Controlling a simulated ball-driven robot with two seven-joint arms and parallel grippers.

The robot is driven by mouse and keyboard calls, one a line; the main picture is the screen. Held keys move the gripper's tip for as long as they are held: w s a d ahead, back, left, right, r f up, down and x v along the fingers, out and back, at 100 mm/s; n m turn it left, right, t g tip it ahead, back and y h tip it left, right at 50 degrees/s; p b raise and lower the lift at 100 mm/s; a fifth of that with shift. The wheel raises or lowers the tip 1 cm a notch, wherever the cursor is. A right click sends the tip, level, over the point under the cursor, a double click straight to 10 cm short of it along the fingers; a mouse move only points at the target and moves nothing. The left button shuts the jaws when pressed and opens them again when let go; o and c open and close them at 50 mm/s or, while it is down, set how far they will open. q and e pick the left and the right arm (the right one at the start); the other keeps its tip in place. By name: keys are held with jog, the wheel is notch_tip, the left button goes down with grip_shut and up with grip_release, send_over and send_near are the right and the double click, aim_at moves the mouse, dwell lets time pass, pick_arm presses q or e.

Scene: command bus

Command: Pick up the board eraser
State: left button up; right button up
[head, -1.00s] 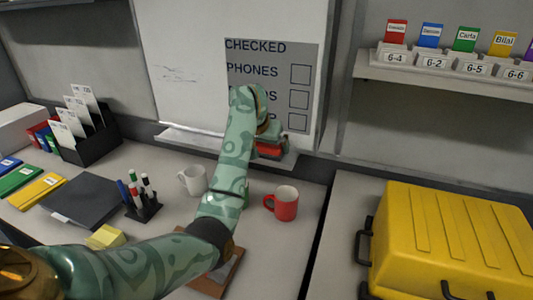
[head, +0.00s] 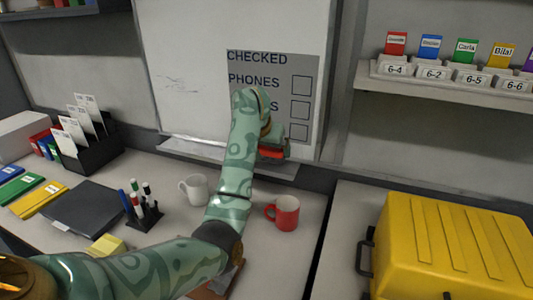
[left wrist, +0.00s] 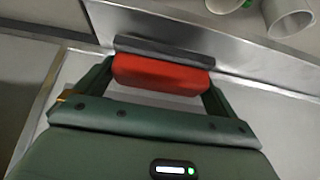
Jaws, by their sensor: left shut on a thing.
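The board eraser (head: 271,154) is a red block, seen at the metal ledge (head: 200,149) under the whiteboard. In the left wrist view the eraser (left wrist: 160,74) shows its red body and a dark grey strip along its far edge. My left gripper (left wrist: 161,70) is shut on it, with one finger at each end. In the head view my left gripper (head: 272,150) is partly hidden by my wrist. I cannot tell whether the eraser still touches the ledge. My right gripper is not in view.
A red mug (head: 284,213) and a white mug (head: 195,188) stand on the desk below the ledge. A marker holder (head: 143,214) and a dark folder (head: 84,211) lie left. A yellow case (head: 455,250) is at the right. The whiteboard (head: 190,70) rises behind.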

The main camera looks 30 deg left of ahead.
pick_arm(q)
jog(key=s+d+r+p, duration=0.5)
jog(key=s+d+r, duration=0.4)
jog(key=d+r, duration=0.1)
jog(key=shift+d+r+p, duration=0.25)
jog(key=shift+d+p, duration=0.1)
jog(key=shift+d, duration=0.1)
jog(key=shift+o, duration=1.2)
jog(key=shift+c, duration=0.7)
jog(key=shift+f, duration=0.1)
